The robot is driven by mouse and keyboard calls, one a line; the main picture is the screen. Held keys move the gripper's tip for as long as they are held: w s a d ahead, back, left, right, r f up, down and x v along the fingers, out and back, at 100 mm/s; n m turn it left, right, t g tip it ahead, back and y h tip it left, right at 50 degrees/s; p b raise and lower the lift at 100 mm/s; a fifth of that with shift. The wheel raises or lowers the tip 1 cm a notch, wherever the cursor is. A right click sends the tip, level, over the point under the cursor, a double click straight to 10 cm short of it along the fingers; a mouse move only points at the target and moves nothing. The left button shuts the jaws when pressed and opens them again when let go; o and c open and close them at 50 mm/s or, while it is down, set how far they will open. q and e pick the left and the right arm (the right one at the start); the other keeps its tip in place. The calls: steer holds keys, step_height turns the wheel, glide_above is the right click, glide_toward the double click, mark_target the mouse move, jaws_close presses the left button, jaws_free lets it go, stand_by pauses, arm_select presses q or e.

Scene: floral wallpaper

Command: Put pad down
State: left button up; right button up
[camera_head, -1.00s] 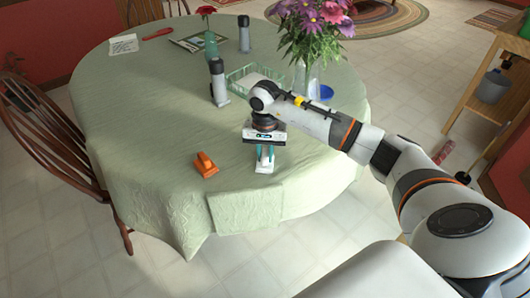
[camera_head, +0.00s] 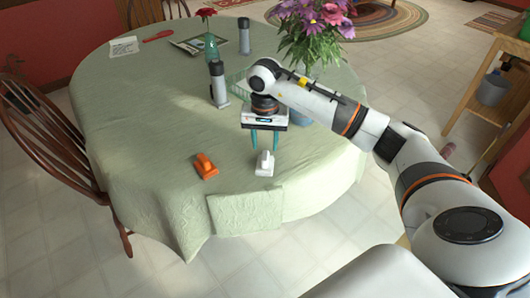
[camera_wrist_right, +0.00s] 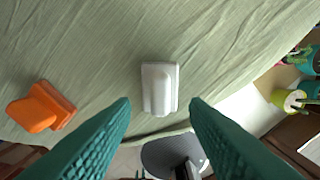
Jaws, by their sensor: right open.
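A white pad (camera_head: 265,163) with a raised grip sits on the green tablecloth near the table's front edge. It also shows in the right wrist view (camera_wrist_right: 159,88), lying beyond the fingertips and apart from them. My right gripper (camera_head: 265,146) is open and empty above and just behind the pad in the head view; its teal fingers (camera_wrist_right: 160,108) are spread wide in the wrist view. An orange pad (camera_head: 205,166) of similar shape lies to the left on the cloth, also in the wrist view (camera_wrist_right: 41,106). My left gripper is not in view.
The table (camera_head: 130,120) holds two grey bottles (camera_head: 218,83), a red flower in a green vase (camera_head: 211,46) and a large bouquet (camera_head: 312,28) behind my right arm. A wooden chair (camera_head: 55,140) stands at the left. The cloth's left middle is clear.

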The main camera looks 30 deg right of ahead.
mark_target(265, 155)
step_height(265, 155, up, 6)
steer(key=shift+r, duration=0.25)
stand_by(0.5)
